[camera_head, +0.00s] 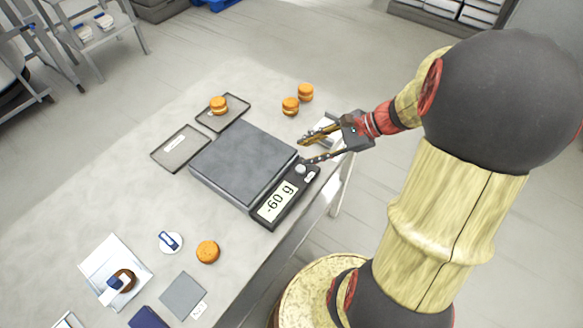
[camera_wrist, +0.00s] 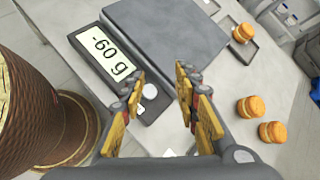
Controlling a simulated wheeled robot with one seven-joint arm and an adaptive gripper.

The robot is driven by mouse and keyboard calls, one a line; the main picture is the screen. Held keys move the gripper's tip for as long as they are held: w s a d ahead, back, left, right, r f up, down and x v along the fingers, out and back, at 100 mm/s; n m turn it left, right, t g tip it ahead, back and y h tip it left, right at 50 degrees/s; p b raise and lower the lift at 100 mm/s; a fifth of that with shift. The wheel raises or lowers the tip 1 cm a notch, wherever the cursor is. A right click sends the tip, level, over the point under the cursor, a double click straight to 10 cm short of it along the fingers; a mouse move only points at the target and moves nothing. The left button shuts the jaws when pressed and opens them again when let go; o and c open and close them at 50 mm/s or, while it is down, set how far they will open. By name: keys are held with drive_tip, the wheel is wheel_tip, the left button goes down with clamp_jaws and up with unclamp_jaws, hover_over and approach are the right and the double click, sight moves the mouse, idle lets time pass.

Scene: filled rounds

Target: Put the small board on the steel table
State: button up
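My gripper (camera_head: 302,151) is open and empty above the table edge, beside the right corner of the scale (camera_head: 245,160). In the wrist view its two fingers (camera_wrist: 160,95) stand apart with nothing between them. Several flat pieces could be the small board; I cannot tell which. A grey square one (camera_head: 183,296) with a white tag lies at the front. Two thin dark-rimmed trays (camera_head: 180,149) lie behind the scale, one holding an orange-brown filled round (camera_head: 218,104). The pale grey table (camera_head: 120,205) carries all these things.
The scale display (camera_head: 277,203) reads -60 g. Two filled rounds (camera_head: 290,106) stand near the far right edge, another (camera_head: 208,251) in front. A white square (camera_head: 115,272) holds a round with a blue-and-white item. The left tabletop is clear.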

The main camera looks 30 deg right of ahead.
drive_tip(key=s+a+r+n+h, duration=0.3)
drive_tip(key=s+a+r+n, duration=0.2)
drive_tip(key=n, duration=0.5)
drive_tip(key=s+a+r+n+h, duration=0.4)
drive_tip(key=a+r+n, duration=0.3)
drive_tip(key=a+n, duration=0.2)
drive_tip(key=shift+s+r+n+g+h, duration=0.3)
drive_tip(key=shift+s+n+g, duration=0.1)
drive_tip(key=shift+s+n, duration=0.4)
